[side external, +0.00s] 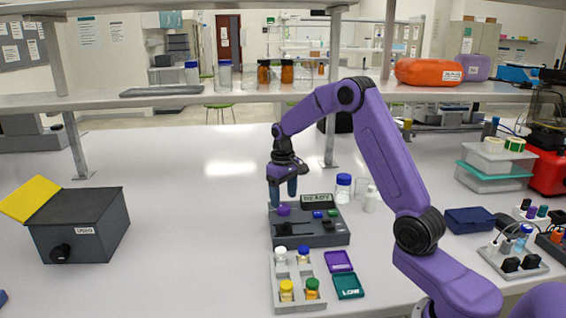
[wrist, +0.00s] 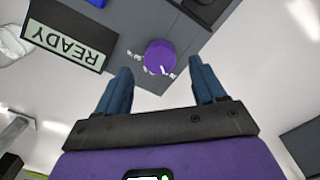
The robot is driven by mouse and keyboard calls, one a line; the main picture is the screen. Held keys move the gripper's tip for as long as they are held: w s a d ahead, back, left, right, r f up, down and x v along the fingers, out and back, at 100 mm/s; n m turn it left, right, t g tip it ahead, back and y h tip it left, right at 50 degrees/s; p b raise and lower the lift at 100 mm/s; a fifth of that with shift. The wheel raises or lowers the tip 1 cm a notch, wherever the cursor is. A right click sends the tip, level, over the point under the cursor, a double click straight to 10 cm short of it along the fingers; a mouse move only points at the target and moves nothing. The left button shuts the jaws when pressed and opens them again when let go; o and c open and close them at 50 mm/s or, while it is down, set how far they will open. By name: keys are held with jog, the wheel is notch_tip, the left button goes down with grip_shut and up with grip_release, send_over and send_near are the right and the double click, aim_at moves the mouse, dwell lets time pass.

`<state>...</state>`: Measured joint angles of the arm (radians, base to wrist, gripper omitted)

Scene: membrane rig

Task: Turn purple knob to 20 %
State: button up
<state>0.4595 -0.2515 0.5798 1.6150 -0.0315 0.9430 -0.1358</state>
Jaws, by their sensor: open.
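The purple knob (wrist: 160,56) sits on the top of the dark grey rig (side external: 310,228), with white scale marks around it. In the side view the knob (side external: 284,210) is at the rig's back left, just below my gripper. My gripper (side external: 282,203) points down with its blue fingers apart and nothing between them. In the wrist view my gripper (wrist: 160,75) has its two fingertips short of the knob, one on either side of its line. The knob's pointer and exact setting are too small to tell. The rig's display (wrist: 68,43) reads READY.
A tray with several capped vials (side external: 297,280) stands in front of the rig, beside a purple lid (side external: 338,261) and a teal LOW tray (side external: 348,286). Bottles (side external: 343,188) stand behind right. A dark box with a yellow lid (side external: 80,225) is at left. The table between is clear.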

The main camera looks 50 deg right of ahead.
aim_at(283, 208)
notch_tip(283, 208, up, 14)
jog(key=shift+a, duration=0.15)
dwell(0.6)
jog(key=s+a+f+n, duration=0.1)
jog(key=s+a+n, duration=0.2)
jog(key=s+a, duration=0.55)
jog(key=s+a+f+n, duration=0.1)
jog(key=s+a+n, duration=0.4)
jog(key=a, duration=0.6)
jog(key=s+f+n, duration=0.2)
jog(key=s+f, duration=0.1)
jog(key=s, duration=0.8)
jog(key=s+f+n, duration=0.3)
jog(key=s, duration=0.8)
jog(key=shift+s+a+f+y, duration=0.25)
jog(key=shift+s+y, duration=0.05)
jog(key=shift+s, duration=0.1)
